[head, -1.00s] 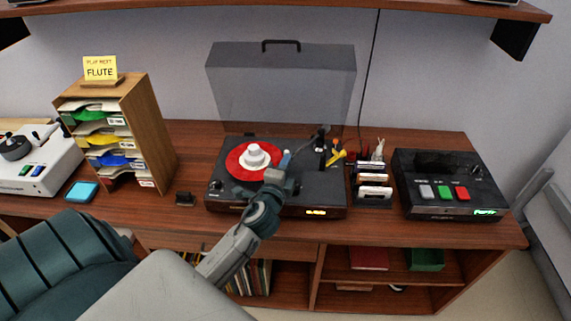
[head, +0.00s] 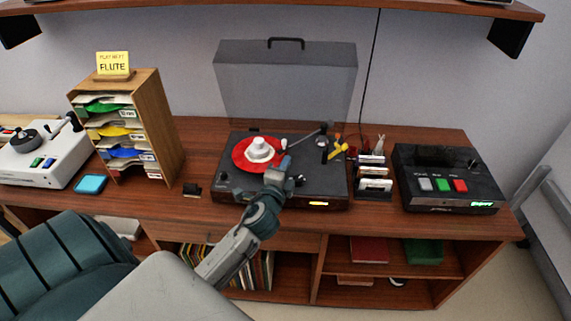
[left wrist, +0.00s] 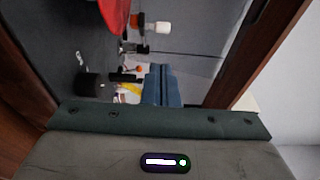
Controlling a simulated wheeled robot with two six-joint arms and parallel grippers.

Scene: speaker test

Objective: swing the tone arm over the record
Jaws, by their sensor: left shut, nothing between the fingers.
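The turntable (head: 325,180) stands on the wooden cabinet with its clear lid raised. A red record (head: 243,160) with a white centre piece (head: 259,148) lies on it; part of the red record also shows in the left wrist view (left wrist: 116,10). The thin tone arm (head: 305,136) reaches left from its pivot at the back right, its pale tip near the record's right edge. I cannot tell whether the tip is above the record. My left gripper (head: 286,163) is shut and empty, just in front of that tip. Its blue fingers (left wrist: 160,86) show in the left wrist view. My right gripper is not in view.
A wooden sorter (head: 147,125) with a yellow FLUTE card (head: 114,65) stands left. A small rack (head: 373,180) and a black device (head: 445,178) with coloured buttons stand right. A yellow object (head: 338,152) is by the pivot. A shelf (head: 290,7) runs above.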

